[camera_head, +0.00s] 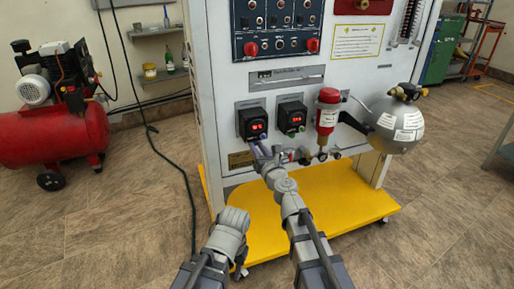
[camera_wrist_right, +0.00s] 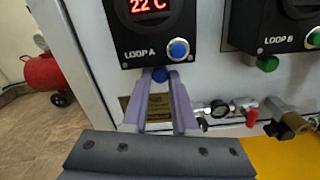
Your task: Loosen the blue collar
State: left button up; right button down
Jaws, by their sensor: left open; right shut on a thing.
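The blue collar (camera_wrist_right: 160,74) sits just under the black LOOP A box (camera_wrist_right: 153,30) in the right wrist view. My right gripper (camera_wrist_right: 161,82) is shut on it, with one pale violet finger on each side. In the head view my right gripper (camera_head: 259,149) reaches up to just under the left black box (camera_head: 253,123), and I cannot make out the collar there. My left gripper (camera_head: 234,219) is low in front of the yellow base, apart from the panel; its fingers are hard to make out.
A green collar (camera_wrist_right: 267,63) sits under the LOOP B box (camera_wrist_right: 291,25). A gauge and red valve (camera_wrist_right: 252,117) are to the right. A red filter (camera_head: 327,112) and grey tank (camera_head: 398,124) stand right. The yellow base (camera_head: 345,195) juts out below. A red compressor (camera_head: 50,128) is far left.

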jog(key=shift+n, duration=3.1)
jog(key=c, duration=0.7)
grip_release()
jog(key=v, duration=0.7)
jog(key=shift+s+d, duration=0.15)
jog(key=shift+s, duration=0.2)
